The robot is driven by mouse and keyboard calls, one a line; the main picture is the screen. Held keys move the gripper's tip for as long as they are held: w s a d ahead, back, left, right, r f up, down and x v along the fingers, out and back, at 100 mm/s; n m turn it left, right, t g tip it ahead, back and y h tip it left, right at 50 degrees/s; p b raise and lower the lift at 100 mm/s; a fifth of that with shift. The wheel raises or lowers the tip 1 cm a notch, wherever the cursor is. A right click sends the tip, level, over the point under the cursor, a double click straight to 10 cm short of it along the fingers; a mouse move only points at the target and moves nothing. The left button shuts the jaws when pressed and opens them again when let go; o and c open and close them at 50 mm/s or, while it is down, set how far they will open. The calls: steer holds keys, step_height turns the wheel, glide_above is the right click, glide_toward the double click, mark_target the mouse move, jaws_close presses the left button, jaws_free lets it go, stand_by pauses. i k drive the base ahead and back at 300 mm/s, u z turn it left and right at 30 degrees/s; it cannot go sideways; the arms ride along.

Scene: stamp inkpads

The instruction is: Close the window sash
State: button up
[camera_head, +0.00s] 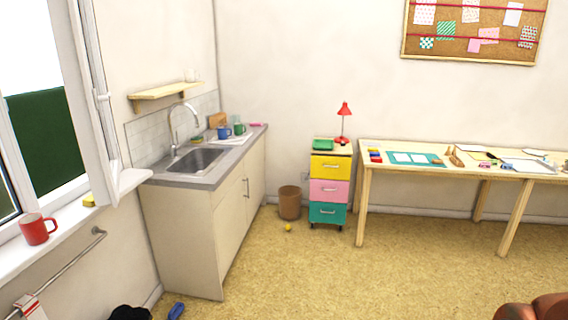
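The window sash (92,95) is at the left and stands open, swung inward into the room from the window opening. It shows nearly edge-on as a tall white frame with a white handle (102,98) at mid-height. Its lower end is above the white window sill (75,212), near the sink counter. The fixed window frame (15,150) is at the far left, with dark green outside behind it. My gripper is not in view.
A red mug (37,229) and a small yellow item (89,200) stand on the sill. A towel rail (65,270) runs below it. A sink counter (205,160) stands beyond the sash. The carpet (330,270) in the middle is mostly clear.

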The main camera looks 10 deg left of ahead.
mark_target(72, 20)
steer(key=i, duration=1.05)
steer(key=u, duration=2)
steer(key=k, duration=0.65)
steer(key=u, duration=0.6)
steer(key=i, duration=1.5)
